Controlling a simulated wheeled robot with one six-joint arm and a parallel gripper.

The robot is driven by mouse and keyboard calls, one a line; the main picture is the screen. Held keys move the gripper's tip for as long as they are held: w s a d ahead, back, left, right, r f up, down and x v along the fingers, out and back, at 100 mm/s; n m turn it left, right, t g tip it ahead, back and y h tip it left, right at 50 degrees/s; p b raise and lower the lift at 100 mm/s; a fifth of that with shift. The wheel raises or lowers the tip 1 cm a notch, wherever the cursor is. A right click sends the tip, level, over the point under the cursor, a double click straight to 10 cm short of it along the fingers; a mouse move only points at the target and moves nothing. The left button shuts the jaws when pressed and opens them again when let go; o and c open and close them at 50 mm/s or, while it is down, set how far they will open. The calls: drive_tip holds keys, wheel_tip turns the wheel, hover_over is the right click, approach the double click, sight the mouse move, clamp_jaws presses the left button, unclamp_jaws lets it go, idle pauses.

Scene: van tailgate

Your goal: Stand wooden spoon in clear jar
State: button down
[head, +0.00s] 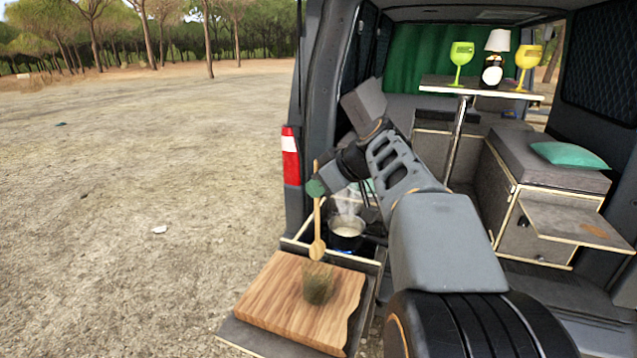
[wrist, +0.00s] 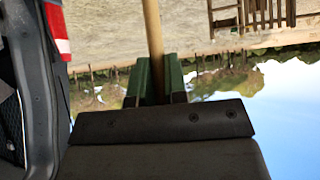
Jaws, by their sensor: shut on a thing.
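The wooden spoon (head: 317,215) hangs upright in the head view, bowl end down, just above the clear jar. My gripper (head: 316,187) is shut on the upper part of its handle. In the wrist view the spoon's handle (wrist: 153,40) runs between the green fingertips of my gripper (wrist: 159,80). The clear jar (head: 318,288) stands on the wooden cutting board (head: 275,305); it looks see-through and greenish. The spoon's bowl appears slightly above the jar's rim in the picture; whether it is directly over the opening I cannot tell.
A steaming pot (head: 346,232) sits on a stove behind the board, with a blue flame showing. The van's tail light (head: 290,155) and rear pillar stand close to my gripper. A table (head: 480,88) with two goblets and a lamp is farther inside. Open ground lies left.

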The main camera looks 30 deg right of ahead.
drive_tip(key=shift+f+b, duration=3.7)
drive_tip(key=shift+f, duration=0.2)
drive_tip(key=c, duration=1.1)
unclamp_jaws()
drive_tip(key=v, duration=1.4)
drive_tip(key=shift+b, duration=0.3)
drive_tip(key=shift+w, duration=0.1)
